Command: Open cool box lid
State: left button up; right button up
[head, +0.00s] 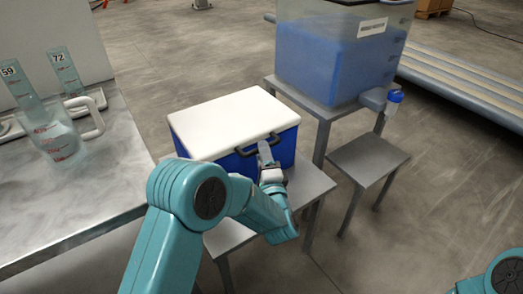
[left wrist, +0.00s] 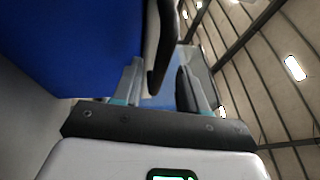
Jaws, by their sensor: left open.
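The cool box (head: 250,155) is blue with a white lid (head: 228,120) and stands on a low grey metal stand. The lid lies flat and shut on it. A dark handle (head: 258,146) shows on the box's front side, near the lid edge. My left gripper (head: 265,150) is at that handle, in front of the box. In the left wrist view my left gripper (left wrist: 165,85) is open, with the dark handle (left wrist: 160,45) reaching between its fingers and the blue box wall (left wrist: 70,45) beside it. Whether a finger touches the handle I cannot tell. My right gripper is out of view.
A metal table (head: 90,180) at left holds a jug (head: 55,135) and cylinders marked 59 and 72. A clear tank of blue liquid (head: 340,55) with a tap stands behind right, above a small grey stool (head: 368,158). Floor at right is free.

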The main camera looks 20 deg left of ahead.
pick_arm(q)
jog(key=shift+x, duration=1.35)
